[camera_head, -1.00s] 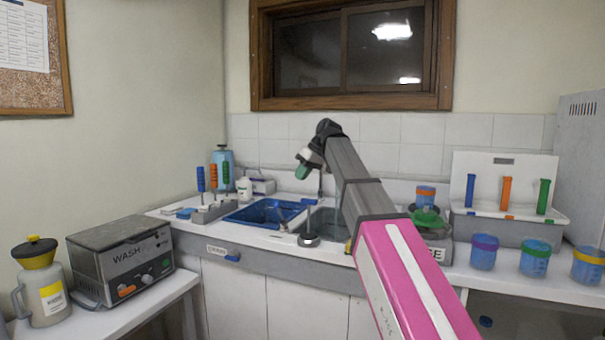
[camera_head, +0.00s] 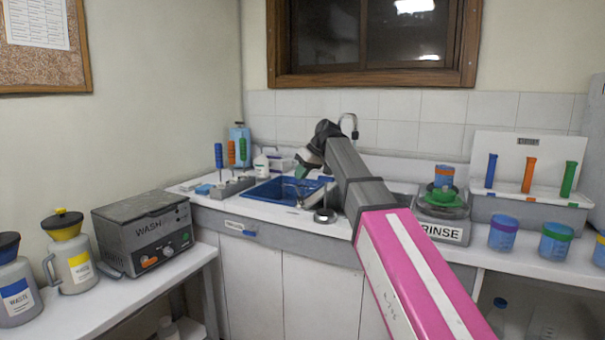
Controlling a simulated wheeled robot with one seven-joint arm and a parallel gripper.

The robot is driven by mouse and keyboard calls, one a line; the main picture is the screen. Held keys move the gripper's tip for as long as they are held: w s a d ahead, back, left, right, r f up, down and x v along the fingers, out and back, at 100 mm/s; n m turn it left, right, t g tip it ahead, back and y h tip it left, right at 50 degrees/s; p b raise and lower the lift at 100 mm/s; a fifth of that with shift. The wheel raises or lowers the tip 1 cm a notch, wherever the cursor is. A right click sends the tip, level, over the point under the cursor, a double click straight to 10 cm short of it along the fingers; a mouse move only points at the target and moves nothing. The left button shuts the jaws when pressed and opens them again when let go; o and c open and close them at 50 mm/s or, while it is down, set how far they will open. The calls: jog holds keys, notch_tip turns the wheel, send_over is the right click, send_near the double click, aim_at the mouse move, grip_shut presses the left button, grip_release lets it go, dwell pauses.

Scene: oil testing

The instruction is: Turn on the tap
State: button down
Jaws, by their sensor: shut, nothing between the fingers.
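A round metal piece (camera_head: 325,216) sits at the counter's front edge. Tools with blue, orange and green handles (camera_head: 231,153) stand left. A RINSE unit (camera_head: 441,231) stands right of my arm, with lidded cups (camera_head: 503,232) beyond. A WASH box (camera_head: 148,233) is on the left bench.

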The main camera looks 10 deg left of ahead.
jog(key=shift+s+a+f+n+t+h, duration=0.15)
jog(key=shift+s+f+t, duration=0.15)
jog(key=shift+s, duration=0.2)
jog(key=shift+s+a+f+n+t+h, duration=0.1)
jog(key=shift+s+f+n+t+h, duration=0.05)
jog(key=shift+s+t, duration=0.3)
jog(key=shift+s+a+f+t, duration=0.25)
jog(key=shift+s+f, duration=0.15)
jog(key=shift+s, duration=0.1)
jog(key=shift+w+r, duration=0.1)
jog(key=shift+w, duration=0.1)
